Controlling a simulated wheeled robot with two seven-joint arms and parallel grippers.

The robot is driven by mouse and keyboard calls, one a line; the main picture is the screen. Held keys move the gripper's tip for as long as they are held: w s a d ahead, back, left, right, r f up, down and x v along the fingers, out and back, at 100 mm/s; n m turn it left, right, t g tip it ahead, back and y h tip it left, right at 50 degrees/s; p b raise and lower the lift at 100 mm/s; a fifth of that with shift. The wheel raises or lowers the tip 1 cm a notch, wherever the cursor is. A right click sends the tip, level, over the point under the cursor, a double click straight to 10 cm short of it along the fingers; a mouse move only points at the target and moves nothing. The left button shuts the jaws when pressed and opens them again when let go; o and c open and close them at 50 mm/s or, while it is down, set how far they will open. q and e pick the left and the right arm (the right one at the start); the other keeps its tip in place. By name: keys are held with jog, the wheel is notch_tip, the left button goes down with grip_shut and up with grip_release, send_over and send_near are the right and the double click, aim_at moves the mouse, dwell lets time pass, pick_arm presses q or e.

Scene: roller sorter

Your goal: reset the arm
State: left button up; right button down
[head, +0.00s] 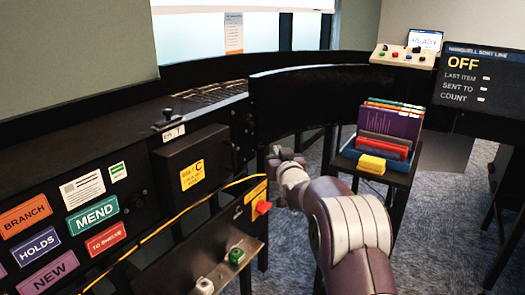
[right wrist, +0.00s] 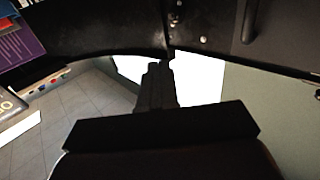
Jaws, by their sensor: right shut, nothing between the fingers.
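My right arm reaches in from the lower right of the head view, and my right gripper (head: 283,158) is at its far end, in front of the black curved panel. In the right wrist view the gripper's dark fingers (right wrist: 158,85) are together with nothing between them. They point toward the black sorter wall (right wrist: 100,35); I cannot tell how far off it is. My left gripper does not show in either view.
The sorter's black side carries a red emergency knob (head: 263,207) and a green button (head: 236,256) near my arm. A cart of books (head: 385,130) stands right of the gripper. A screen (head: 480,80) reads OFF. Carpet (head: 440,210) is open at right.

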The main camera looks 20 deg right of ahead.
jog(key=shift+s, duration=0.1)
jog(key=s+a+f+g+y, duration=0.1)
jog(key=s+a+f+g, duration=0.1)
jog(key=s+f+g, duration=0.45)
jog(key=s+a+f+g, duration=0.1)
jog(key=s+f+g, duration=0.15)
jog(key=f, duration=0.65)
jog(key=s+a+f+n+g+y, duration=0.1)
jog(key=s+a+f+g, duration=0.2)
jog(key=s, duration=0.5)
jog(key=s+a+f+g+y, duration=0.1)
jog(key=s+a+f+g, duration=0.1)
jog(key=s+a, duration=0.55)
jog(key=s+a+f+n+g+y, duration=0.1)
jog(key=s+a+f+g, duration=0.15)
jog(key=s, duration=0.75)
notch_tip(320, 180, up, 18)
jog(key=s+a+p, duration=0.1)
jog(key=a+p, duration=0.1)
jog(key=p, duration=1.5)
jog(key=shift+s+a+f+n, duration=0.15)
jog(key=shift+s+a+n, duration=0.2)
jog(key=shift+a+n, duration=0.05)
